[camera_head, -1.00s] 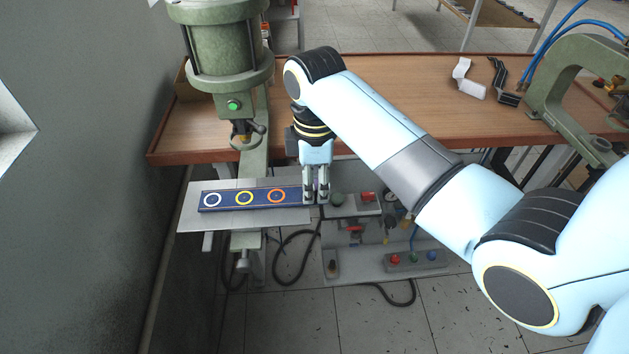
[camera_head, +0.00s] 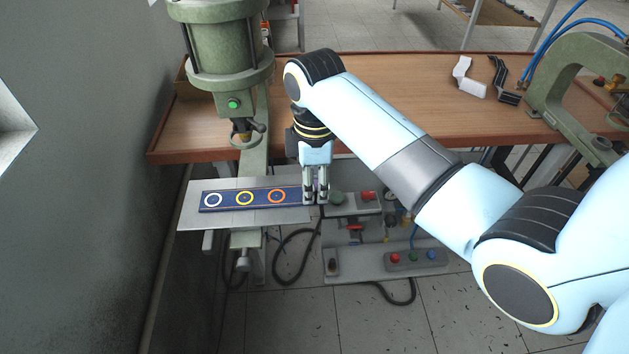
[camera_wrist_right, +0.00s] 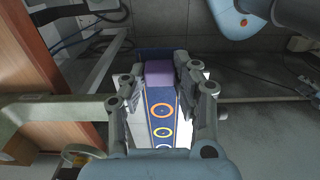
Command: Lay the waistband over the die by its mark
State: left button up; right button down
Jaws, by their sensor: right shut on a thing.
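The waistband (camera_head: 228,200) is a dark blue strip with a white, a yellow and an orange ring. It lies across a flat grey plate (camera_head: 250,220) in front of the green press. In the right wrist view the strip (camera_wrist_right: 162,122) runs between my fingers, with a purple patch (camera_wrist_right: 158,73) near its far end. My right gripper (camera_head: 316,202) points down at the strip's right end and is shut on it. I cannot tell the die or its mark apart from the plate and strip. My left gripper is not in view.
The green press (camera_head: 222,45) stands behind the plate, close to the grey wall on the left. A grey control panel (camera_head: 345,262) with coloured buttons is below right. The wooden bench (camera_head: 400,90) carries a white bracket (camera_head: 468,82), a black bracket (camera_head: 503,80) and a second green press (camera_head: 558,85).

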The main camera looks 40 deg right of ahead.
jog(key=c, duration=0.9)
grip_release()
notch_tip(320, 180, up, 8)
jog(key=shift+f, duration=0.25)
jog(key=s+d+r+m+t+h, duration=0.15)
jog(key=s+m+t, duration=0.25)
jog(key=s+m, duration=1.1)
jog(key=s+d+f+n+g+b, duration=0.1)
jog(key=s+f+n+b, duration=0.35)
jog(key=f, duration=1.35)
jog(key=s+d+f+m+g+b, duration=0.1)
jog(key=f+b, duration=0.7)
jog(key=f, duration=1.1)
jog(key=shift+g+y, duration=0.35)
jog(key=shift+g, duration=0.15)
jog(key=s+f+b, duration=0.4)
jog(key=s+f, duration=0.2)
jog(key=f, duration=0.3)
jog(key=s+f+b, duration=0.4)
jog(key=s+f, duration=0.2)
jog(key=f, duration=0.4)
jog(key=s+d+f+b, duration=0.1)
jog(key=s+f+b, duration=0.3)
jog(key=s+f, duration=0.3)
notch_tip(320, 180, down, 2)
jog(key=shift+s+f, duration=0.1)
jog(key=shift+f, duration=0.1)
